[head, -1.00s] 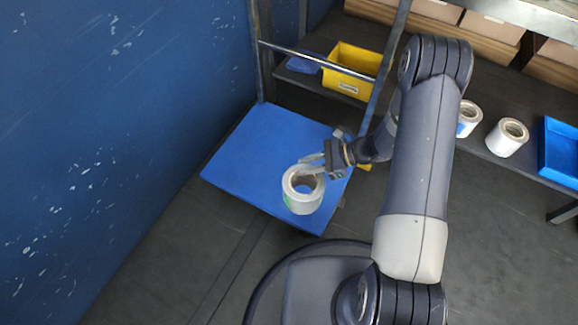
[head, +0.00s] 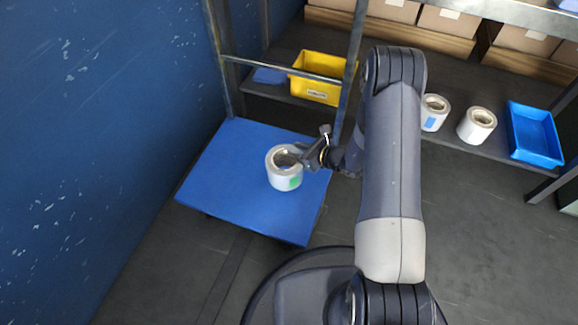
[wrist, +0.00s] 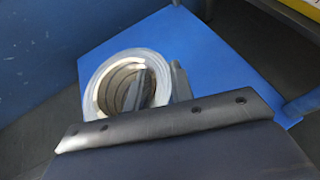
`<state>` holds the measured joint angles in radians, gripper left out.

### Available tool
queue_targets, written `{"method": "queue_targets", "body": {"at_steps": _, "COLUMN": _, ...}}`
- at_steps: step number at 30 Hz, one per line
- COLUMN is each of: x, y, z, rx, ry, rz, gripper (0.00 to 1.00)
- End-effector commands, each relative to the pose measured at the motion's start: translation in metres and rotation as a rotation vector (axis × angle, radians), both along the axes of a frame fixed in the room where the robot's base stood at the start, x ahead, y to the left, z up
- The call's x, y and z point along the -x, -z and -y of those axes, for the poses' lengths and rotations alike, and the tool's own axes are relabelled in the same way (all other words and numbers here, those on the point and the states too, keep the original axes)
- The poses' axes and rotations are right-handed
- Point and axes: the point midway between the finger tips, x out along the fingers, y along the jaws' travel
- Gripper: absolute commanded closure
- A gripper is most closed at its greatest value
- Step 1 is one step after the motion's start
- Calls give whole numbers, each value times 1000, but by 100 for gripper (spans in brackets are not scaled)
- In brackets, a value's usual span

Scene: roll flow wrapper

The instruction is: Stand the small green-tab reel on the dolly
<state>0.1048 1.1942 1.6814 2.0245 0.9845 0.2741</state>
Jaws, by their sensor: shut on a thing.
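The small white reel with a green tab (head: 284,176) is upright at the right part of the blue dolly deck (head: 240,205) in the head view. Its hollow core faces up. My gripper (head: 300,157) is shut on the reel's wall at its upper right rim. In the wrist view the reel (wrist: 97,92) shows its open core, with a finger inside it, and the dolly deck (wrist: 225,75) lies behind. I cannot tell whether the reel's base touches the deck.
A shelf behind holds a yellow bin (head: 318,82), a reel with a blue tab (head: 434,113), another white reel (head: 477,126) and a blue tray (head: 535,135). The dolly's metal handle frame (head: 283,70) rises behind the deck. A blue wall (head: 90,130) is at left. The deck's left side is clear.

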Motion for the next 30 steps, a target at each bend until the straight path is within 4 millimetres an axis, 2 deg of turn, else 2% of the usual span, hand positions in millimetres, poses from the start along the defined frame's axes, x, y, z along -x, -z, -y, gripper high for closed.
{"method": "queue_targets", "body": {"at_steps": 1, "x": -1, "y": 10, "z": 0, "rx": -2, "ry": 0, "rz": 2, "gripper": 100}}
{"method": "queue_targets", "body": {"at_steps": 8, "x": -1, "y": 25, "z": 0, "rx": -2, "ry": -1, "rz": 2, "gripper": 100}}
{"method": "queue_targets", "body": {"at_steps": 15, "x": -1, "y": 56, "z": 0, "rx": -2, "ry": -1, "rz": 2, "gripper": 100}}
{"method": "queue_targets", "body": {"at_steps": 22, "x": 0, "y": 57, "z": 0, "rx": 0, "ry": -3, "rz": 1, "gripper": 100}}
{"method": "queue_targets", "body": {"at_steps": 23, "x": 1, "y": 58, "z": 0, "rx": 2, "ry": -3, "rz": -1, "gripper": 75}}
{"method": "queue_targets", "body": {"at_steps": 30, "x": 0, "y": 58, "z": 0, "rx": 1, "ry": -3, "rz": 0, "gripper": 55}}
